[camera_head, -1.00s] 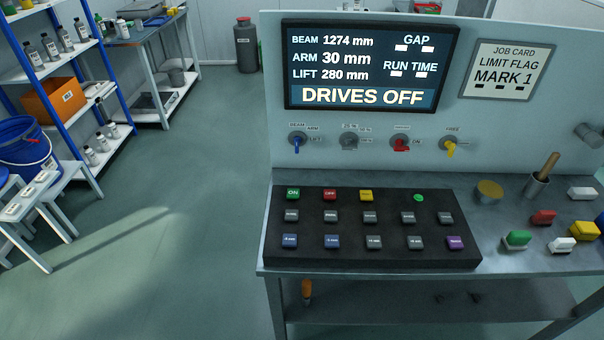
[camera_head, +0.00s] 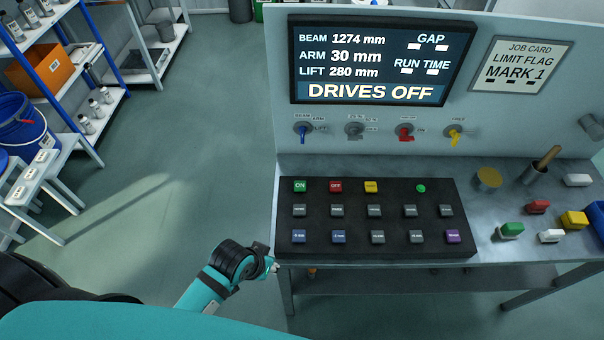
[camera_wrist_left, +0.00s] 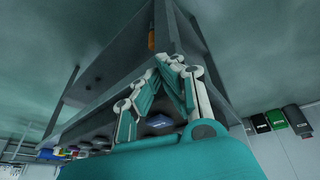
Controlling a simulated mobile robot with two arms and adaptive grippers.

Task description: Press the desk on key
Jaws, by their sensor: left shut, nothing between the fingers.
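The green ON key (camera_head: 299,186) is at the back left corner of the black key panel (camera_head: 320,249) on the desk. The red OFF key (camera_head: 335,186) and a yellow key (camera_head: 371,186) stand to its right. My left gripper (camera_head: 274,267) is shut and empty, just off the desk's front left corner, in front of the panel and apart from the ON key. In the left wrist view its fingers (camera_wrist_left: 172,62) come together before the desk's underside and legs. My right gripper is not in view.
The display (camera_head: 385,62) above the desk reads DRIVES OFF. Coloured knobs (camera_head: 304,128) line the upright panel below it. Floor left of the desk is clear; shelves (camera_head: 60,75) stand farther left.

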